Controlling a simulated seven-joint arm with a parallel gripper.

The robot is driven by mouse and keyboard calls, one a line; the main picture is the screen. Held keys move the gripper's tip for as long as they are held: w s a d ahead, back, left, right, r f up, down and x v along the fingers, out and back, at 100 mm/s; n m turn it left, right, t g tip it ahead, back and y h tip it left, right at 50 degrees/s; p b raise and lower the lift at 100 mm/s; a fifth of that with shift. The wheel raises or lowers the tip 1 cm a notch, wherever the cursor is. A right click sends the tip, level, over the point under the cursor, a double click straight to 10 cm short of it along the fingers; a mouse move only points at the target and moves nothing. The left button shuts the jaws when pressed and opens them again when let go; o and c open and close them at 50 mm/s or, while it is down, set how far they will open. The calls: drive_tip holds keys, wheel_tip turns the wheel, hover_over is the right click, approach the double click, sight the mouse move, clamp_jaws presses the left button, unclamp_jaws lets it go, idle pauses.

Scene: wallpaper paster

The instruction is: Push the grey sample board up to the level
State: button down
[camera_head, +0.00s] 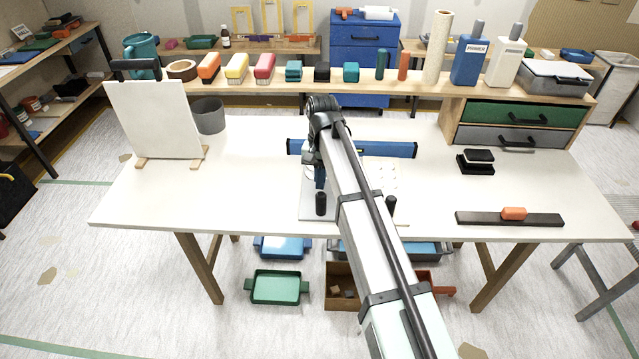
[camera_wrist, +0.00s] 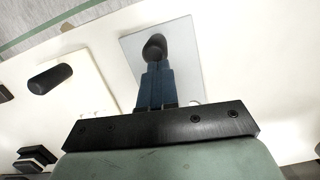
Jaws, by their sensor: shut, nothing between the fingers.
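The grey sample board (camera_head: 307,211) lies flat near the table's front edge, with an upright black knob (camera_head: 320,203) on it. The board (camera_wrist: 185,50) and its knob (camera_wrist: 154,47) also show in the wrist view. The blue level (camera_head: 390,149) lies across the table behind the board, partly hidden by my arm; a gap separates them. My gripper (camera_head: 320,186) has blue fingers, shut and empty, pointing down over the board. In the wrist view, my gripper (camera_wrist: 153,68) is right at the knob's far side; I cannot tell whether they touch.
A white board with a second black knob (camera_head: 390,205) lies to the right, partly behind my arm. Farther right are a black block (camera_head: 475,162) and a dark bar with an orange handle (camera_head: 480,218). A white panel (camera_head: 153,120) stands left. The table's left front is clear.

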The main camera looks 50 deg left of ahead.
drive_tip(key=w+a, duration=0.6)
drive_tip(key=w, duration=0.2)
drive_tip(key=shift+a, duration=0.25)
